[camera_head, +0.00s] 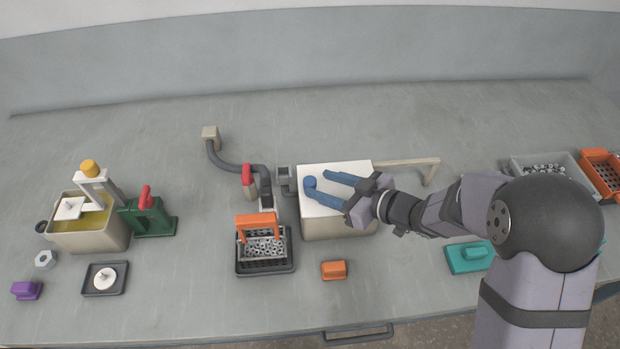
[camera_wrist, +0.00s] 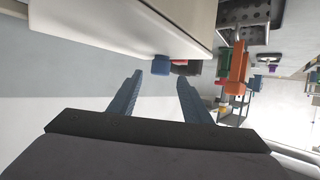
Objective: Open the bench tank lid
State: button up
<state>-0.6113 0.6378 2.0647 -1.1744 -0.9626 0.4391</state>
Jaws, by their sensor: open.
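The bench tank (camera_head: 340,226) is a beige box near the middle of the bench. Its white lid (camera_head: 347,171) lies flat over the top, shut. A round blue knob (camera_head: 310,182) sits by the lid's left edge. My gripper (camera_head: 318,183) is open, with its two blue fingers over the lid pointing left toward the knob. The lower fingertip is close beside the knob; I cannot tell whether they touch. In the wrist view, a blue piece, seemingly the knob (camera_wrist: 162,64), shows just beyond and between the empty fingertips (camera_wrist: 158,79).
Left of the tank are a red-handled valve (camera_head: 249,180) on a grey pipe and an orange-handled basket (camera_head: 259,228) of parts on a dark tray. An orange block (camera_head: 334,270) lies in front. A beige bracket (camera_head: 410,163) extends right behind my arm.

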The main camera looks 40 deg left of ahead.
aim_at(312, 181)
jog(key=shift+p+x, duration=0.55)
jog(key=shift+x, duration=2.05)
jog(key=shift+w, duration=0.1)
grip_shut()
